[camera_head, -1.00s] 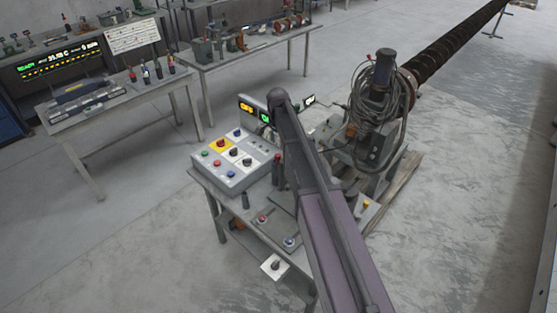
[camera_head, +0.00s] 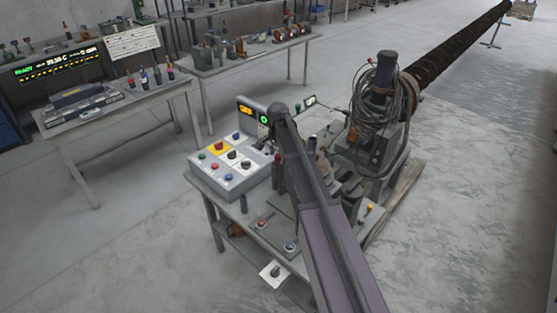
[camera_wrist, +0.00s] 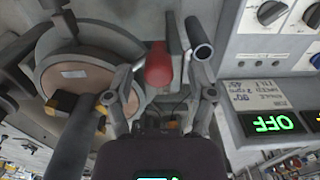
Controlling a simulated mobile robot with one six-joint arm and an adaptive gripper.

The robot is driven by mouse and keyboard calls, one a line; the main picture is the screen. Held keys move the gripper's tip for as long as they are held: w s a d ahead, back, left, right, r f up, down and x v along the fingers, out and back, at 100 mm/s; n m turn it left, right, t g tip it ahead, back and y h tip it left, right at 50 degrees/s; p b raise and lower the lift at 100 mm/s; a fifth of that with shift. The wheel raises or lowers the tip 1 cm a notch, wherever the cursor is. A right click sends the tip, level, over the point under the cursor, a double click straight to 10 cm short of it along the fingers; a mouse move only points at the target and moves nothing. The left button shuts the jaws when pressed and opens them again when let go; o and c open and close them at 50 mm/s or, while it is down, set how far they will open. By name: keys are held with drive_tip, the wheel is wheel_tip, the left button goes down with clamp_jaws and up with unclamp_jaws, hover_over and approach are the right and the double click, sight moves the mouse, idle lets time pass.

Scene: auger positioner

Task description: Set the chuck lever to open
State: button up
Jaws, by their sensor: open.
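My gripper (camera_wrist: 160,98) is open in the wrist view, its two fingers spread wide apart and nothing held. A red-tipped lever (camera_wrist: 158,68) shows between and just beyond the fingers; I cannot tell whether it touches them. No marking on it shows whether it is the chuck lever or how it is set. A grey metal handle with a round end (camera_wrist: 200,52) stands right of it. In the head view my arm hides the gripper and part of the bench. A red-handled lever (camera_head: 277,160) stands beside the control box there.
A control box (camera_head: 225,172) with several buttons sits on the bench. A round disc (camera_wrist: 75,75) lies left. The motor unit (camera_head: 380,110) and auger (camera_head: 460,45) stand behind. Floor at right is clear.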

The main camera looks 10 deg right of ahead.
drive_tip(key=shift+f, duration=0.3)
